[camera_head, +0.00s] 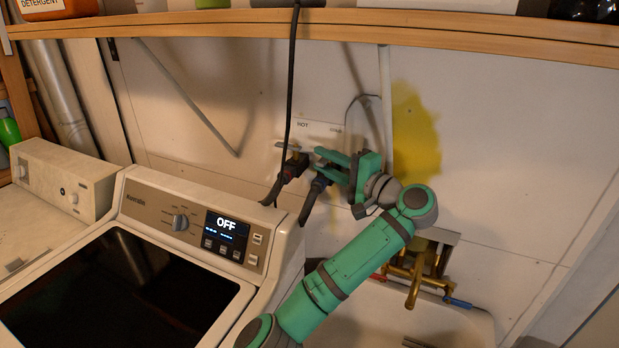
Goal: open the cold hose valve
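A white wall box marked HOT and, fainter, a second word that looks like COLD holds two hose valves behind the washer. The hot valve (293,167), dark with a reddish part, is on the left with a grey lever (283,144). The cold valve's dark hose fitting (319,183) is on the right, with a bluish tint. My green gripper (318,160) reaches in from the right, just above this fitting. Its two fingers point left with a visible gap between them. The cold valve's handle is hidden at or behind the fingers; contact cannot be told.
A washer with an OFF display (226,225) stands below left. Black hoses and a hanging black cord (291,80) run close left of my gripper. A wooden shelf (330,22) crosses above. A brass faucet (420,270) and sink are at lower right. Wall space right is clear.

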